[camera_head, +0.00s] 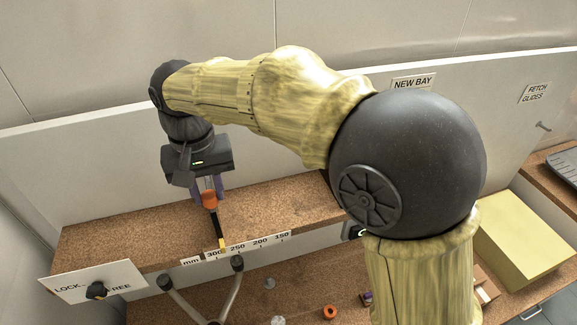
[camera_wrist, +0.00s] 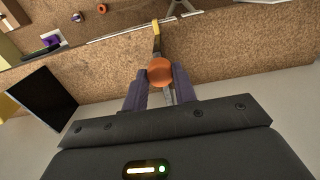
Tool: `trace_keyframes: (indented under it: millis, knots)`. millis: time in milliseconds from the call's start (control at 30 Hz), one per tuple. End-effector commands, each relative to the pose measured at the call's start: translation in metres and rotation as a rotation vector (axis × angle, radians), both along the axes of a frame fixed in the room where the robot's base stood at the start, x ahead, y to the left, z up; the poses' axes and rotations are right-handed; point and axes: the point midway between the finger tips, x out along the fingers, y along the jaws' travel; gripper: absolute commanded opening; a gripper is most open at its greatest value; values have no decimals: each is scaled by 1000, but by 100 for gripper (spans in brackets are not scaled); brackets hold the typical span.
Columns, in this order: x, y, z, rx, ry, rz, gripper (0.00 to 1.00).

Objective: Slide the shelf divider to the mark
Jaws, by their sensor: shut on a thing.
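An orange knob (camera_head: 209,200) sits on a narrow dark bar with a yellow tip (camera_head: 221,243); I take this to be part of the shelf divider. My gripper (camera_head: 208,191) is shut on the knob, its purple fingers on either side. In the wrist view the knob (camera_wrist: 160,71) lies between the fingers (camera_wrist: 160,88). The yellow tip is at the shelf's front edge, over the millimetre scale (camera_head: 240,248), between 300 and 250. I cannot make out a separate target mark. The divider's body is not clearly visible.
A LOCK/FREE plate (camera_head: 70,280) with a black knob (camera_head: 97,291) stands at the front left. The cork shelf (camera_head: 120,230) is clear around the bar. A dark panel (camera_wrist: 41,99) stands left in the wrist view. An orange ring (camera_head: 330,312) lies on the lower board.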

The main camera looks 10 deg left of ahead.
Motion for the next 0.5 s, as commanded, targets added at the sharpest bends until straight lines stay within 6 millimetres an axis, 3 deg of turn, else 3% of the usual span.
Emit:
trace_keyframes:
  millis: [500]
  knots:
    - [-7,11,1,1,0,1,0]
